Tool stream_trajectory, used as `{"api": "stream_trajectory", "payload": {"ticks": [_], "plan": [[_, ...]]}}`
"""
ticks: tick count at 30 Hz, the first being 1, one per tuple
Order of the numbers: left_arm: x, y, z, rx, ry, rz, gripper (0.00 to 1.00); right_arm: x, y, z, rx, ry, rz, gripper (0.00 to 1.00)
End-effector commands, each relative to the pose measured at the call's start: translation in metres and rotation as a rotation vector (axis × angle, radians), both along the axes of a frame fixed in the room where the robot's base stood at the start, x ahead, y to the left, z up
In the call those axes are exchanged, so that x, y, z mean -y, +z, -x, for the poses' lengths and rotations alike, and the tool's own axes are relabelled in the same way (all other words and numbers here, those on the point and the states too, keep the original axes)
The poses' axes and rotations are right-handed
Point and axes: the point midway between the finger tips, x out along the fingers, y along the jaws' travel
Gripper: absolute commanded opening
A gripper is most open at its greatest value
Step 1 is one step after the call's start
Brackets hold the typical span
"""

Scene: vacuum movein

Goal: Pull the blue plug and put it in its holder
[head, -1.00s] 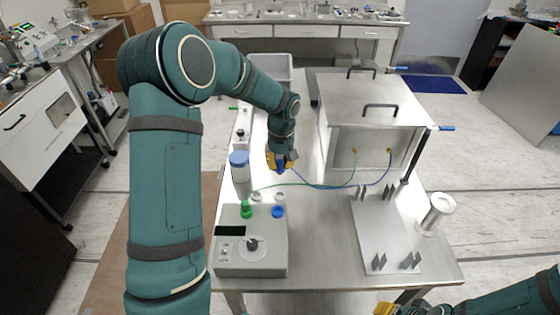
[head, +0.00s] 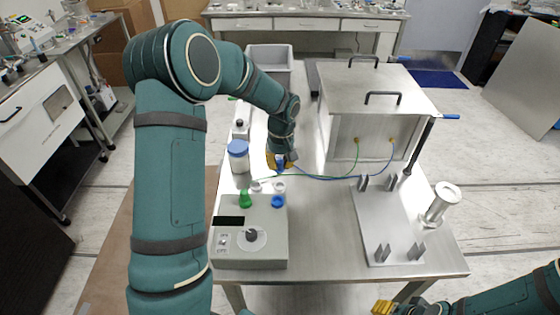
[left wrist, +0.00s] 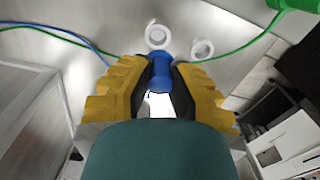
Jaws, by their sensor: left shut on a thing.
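My left gripper (head: 281,161) is shut on the blue plug (left wrist: 160,74), which shows between its yellow fingers (left wrist: 160,90) in the left wrist view. A blue cord (head: 378,172) runs from the steel chamber toward it. Two white ring holders (head: 257,186) (head: 279,187) stand just behind the grey control box (head: 250,255). In the left wrist view one ring (left wrist: 157,36) appears right beyond the plug; I cannot tell whether they touch. The other ring (left wrist: 202,50) is to its right. A green plug (head: 246,199) and a blue fitting (head: 278,201) are at the box's back edge. My right gripper (head: 384,307) is at the bottom edge, its opening unclear.
A white bottle with a blue cap (head: 238,155) stands left of my left gripper. The steel chamber (head: 345,140) is to the right, with a plate (head: 385,225) in front and a metal cylinder (head: 441,203) beside it. The tabletop (head: 320,230) between box and plate is bare.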

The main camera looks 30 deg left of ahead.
Motion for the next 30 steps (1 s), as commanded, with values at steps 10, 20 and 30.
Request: {"api": "stream_trajectory", "payload": {"ticks": [10,20,30], "plan": [[0.0,-0.017,0.0,0.001,-0.001,0.0,0.0,-0.001,-0.012,0.004,-0.008,0.006,-0.002,0.47],[0.0,-0.032,0.0,0.0,-0.001,0.0,0.0,-0.001,-0.023,0.007,-0.015,0.012,-0.003,0.47],[0.0,-0.043,0.0,0.0,0.0,0.0,0.0,-0.002,-0.03,0.01,-0.021,0.017,-0.005,0.47]]}}
